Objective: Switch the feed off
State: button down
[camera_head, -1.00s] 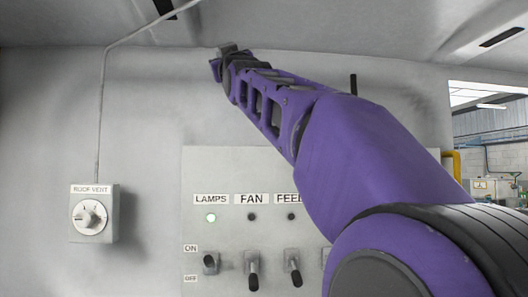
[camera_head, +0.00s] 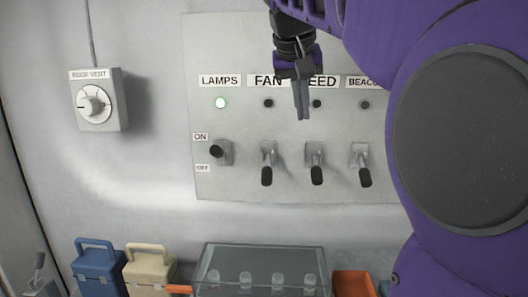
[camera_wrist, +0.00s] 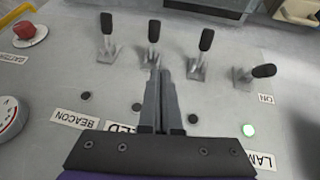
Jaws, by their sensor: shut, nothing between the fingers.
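The feed switch (camera_head: 316,165) is a black-tipped lever on the grey panel (camera_head: 225,185), third from the left. It points down, towards the OFF side, and the feed lamp (camera_head: 317,104) is dark. My gripper (camera_head: 303,117) is shut and empty in front of the panel, above the feed switch, and partly covers the FEED label (camera_head: 322,82). In the wrist view the picture is turned over; my fingertips (camera_wrist: 160,72) appear close to the base of the feed switch (camera_wrist: 153,34). I cannot tell whether they touch it.
The lamps switch (camera_head: 218,151) is up with its green lamp lit. The fan switch (camera_head: 267,170) and beacon switch (camera_head: 363,170) point down, close on either side. A roof vent dial (camera_head: 95,104) is at left. Boxes and a clear bin (camera_head: 262,270) stand below. A red button (camera_wrist: 26,31) shows in the wrist view.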

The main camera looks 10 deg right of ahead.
jog(key=s+d+f+g, duration=0.1)
jog(key=b, duration=0.3)
send_near(316, 171)
jog(key=shift+m, duration=0.3)
jog(key=x, duration=0.7)
jog(key=shift+r, duration=0.1)
